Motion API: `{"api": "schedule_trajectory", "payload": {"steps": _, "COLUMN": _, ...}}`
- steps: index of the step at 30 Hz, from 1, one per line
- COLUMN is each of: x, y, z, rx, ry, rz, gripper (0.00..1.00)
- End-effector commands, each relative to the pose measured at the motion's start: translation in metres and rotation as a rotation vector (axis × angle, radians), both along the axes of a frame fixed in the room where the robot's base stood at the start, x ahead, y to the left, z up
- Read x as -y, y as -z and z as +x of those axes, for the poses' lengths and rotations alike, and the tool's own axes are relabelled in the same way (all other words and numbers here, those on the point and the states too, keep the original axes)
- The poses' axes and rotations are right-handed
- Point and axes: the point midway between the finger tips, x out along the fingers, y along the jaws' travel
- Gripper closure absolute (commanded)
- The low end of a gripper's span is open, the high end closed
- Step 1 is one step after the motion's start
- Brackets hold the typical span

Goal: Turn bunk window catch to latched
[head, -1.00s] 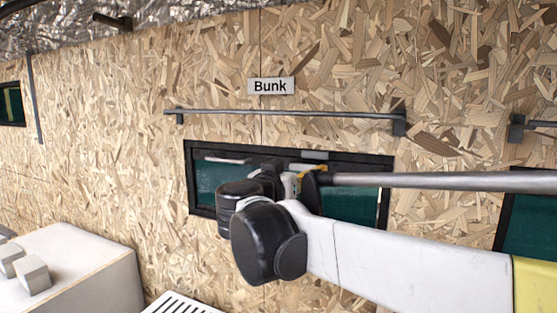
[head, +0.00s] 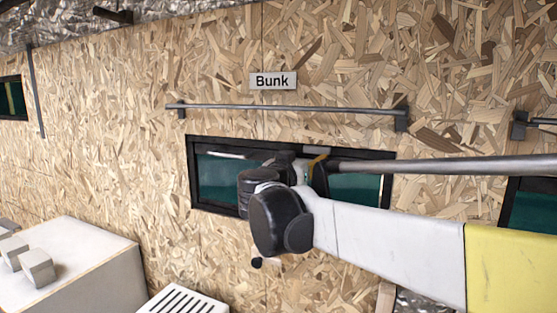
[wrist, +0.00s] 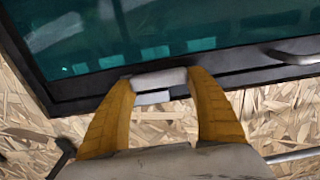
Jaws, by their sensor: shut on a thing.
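The bunk window (head: 214,178) is a dark-framed teal pane in the chipboard wall, under the "Bunk" sign (head: 273,81). In the wrist view its glass (wrist: 150,35) fills the top and its black frame runs below. The catch (wrist: 159,79) is a small pale grey piece at the frame edge, between my yellow fingers. My gripper (wrist: 160,85) is shut on it. In the head view, my arm hides the catch and most of my gripper (head: 318,162). I cannot tell the catch's exact angle.
A grey rail (head: 290,110) runs above the window. A grey handle (wrist: 295,50) shows at the right of the wrist view. A pale box with blocks (head: 75,265) and a slotted white unit (head: 183,303) stand below.

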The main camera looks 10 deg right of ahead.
Motion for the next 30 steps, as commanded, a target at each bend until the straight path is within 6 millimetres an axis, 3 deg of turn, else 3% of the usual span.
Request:
{"api": "schedule_trajectory", "payload": {"steps": 11, "x": -0.001, "y": 0.004, "z": 0.001, "rx": -0.062, "ry": 0.000, "rz": -0.092, "gripper": 0.65}}
{"api": "schedule_trajectory", "payload": {"steps": 30, "x": 0.000, "y": 0.020, "z": 0.000, "rx": -0.381, "ry": 0.000, "rz": -0.570, "gripper": 0.65}}
